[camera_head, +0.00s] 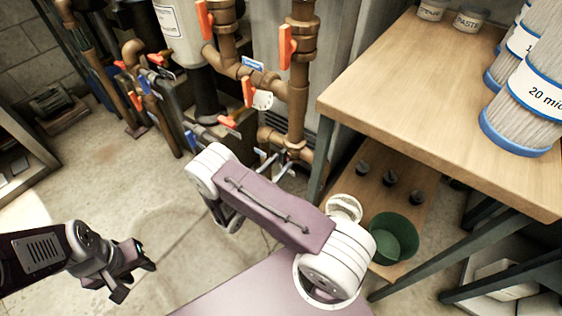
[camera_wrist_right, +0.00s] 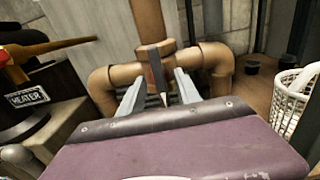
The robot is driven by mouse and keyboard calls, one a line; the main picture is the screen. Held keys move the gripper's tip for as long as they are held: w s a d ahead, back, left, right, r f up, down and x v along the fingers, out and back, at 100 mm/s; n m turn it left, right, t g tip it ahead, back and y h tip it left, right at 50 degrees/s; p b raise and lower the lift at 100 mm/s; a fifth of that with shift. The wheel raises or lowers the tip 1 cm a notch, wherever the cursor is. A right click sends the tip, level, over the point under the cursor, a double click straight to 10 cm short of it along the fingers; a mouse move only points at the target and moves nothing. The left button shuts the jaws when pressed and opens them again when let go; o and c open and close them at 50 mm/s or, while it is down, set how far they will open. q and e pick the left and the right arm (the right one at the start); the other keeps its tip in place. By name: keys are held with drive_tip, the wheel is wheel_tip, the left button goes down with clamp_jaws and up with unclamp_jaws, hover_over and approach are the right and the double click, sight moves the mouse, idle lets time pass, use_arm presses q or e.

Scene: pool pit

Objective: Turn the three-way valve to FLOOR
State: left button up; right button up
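The three-way valve appears in the right wrist view as a copper body (camera_wrist_right: 158,50) with a dark lever (camera_wrist_right: 156,72) that ends in a pale pointed tip. My right gripper (camera_wrist_right: 160,88) is open, with one grey finger on each side of this lever and gaps visible between. In the head view my right gripper (camera_head: 281,160) is at the low copper pipes (camera_head: 299,140), and the lever is hard to make out there. No FLOOR mark is readable. My left gripper (camera_head: 131,277) is open and empty above the floor at lower left.
Several orange-handled valves (camera_head: 286,47) stand on the pipes above and left of my right gripper. A HEATER plate (camera_wrist_right: 27,96) is at left in the wrist view. A wooden table (camera_head: 430,90) with filter cartridges (camera_head: 525,105) is at right; a green bowl (camera_head: 394,238) is on its lower shelf.

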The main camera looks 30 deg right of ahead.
clamp_jaws()
drive_tip(key=m, duration=0.8)
drive_tip(key=shift+m, duration=0.3)
drive_tip(key=m, duration=0.4)
drive_tip(key=shift+m, duration=0.3)
drive_tip(key=m, duration=0.5)
drive_tip(key=shift+o, duration=0.3)
unclamp_jaws()
